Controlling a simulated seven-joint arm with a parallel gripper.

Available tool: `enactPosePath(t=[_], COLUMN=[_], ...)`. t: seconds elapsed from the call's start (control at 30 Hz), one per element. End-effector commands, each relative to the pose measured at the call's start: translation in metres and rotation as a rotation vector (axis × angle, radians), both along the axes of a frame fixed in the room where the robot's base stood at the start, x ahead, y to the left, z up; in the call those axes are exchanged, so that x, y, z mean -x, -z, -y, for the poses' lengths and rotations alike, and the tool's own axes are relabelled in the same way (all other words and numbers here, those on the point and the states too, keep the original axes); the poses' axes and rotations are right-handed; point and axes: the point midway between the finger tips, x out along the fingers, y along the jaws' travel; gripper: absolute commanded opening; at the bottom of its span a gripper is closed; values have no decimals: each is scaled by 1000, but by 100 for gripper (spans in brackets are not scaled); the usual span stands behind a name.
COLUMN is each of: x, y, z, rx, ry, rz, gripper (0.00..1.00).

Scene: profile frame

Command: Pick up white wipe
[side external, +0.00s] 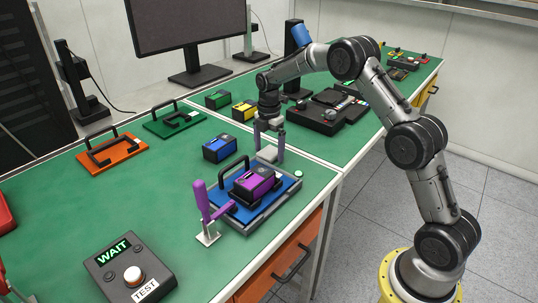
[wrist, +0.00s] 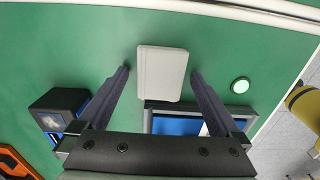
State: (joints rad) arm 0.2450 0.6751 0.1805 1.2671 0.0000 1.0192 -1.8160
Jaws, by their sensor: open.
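The white wipe (wrist: 163,73) is a pale rounded block lying on the green table top in the wrist view. It also shows in the side view (side external: 268,153), just behind the blue fixture and partly hidden by my gripper. My gripper (wrist: 158,75) is open, with one dark finger on each side of the wipe and visible gaps between them. In the side view my gripper (side external: 269,153) points down over the wipe. Whether the fingertips touch the table cannot be told.
A blue fixture (side external: 285,190) holding a purple-black block (side external: 254,182) sits close in front. A purple toggle clamp (side external: 203,207) stands beside it. A blue-black block (side external: 219,148) is left of my gripper. A round pale green button (wrist: 240,86) is right of the wipe.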

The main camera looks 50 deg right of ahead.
Motion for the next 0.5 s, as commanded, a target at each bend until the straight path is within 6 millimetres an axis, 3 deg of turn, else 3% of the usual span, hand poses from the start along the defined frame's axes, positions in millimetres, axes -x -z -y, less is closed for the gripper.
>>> enactPosePath(t=[0.17,0.5], x=[0,0], y=[0,0], z=[0,0], rx=[0,0], ry=[0,0], rz=[0,0], gripper=[98,37])
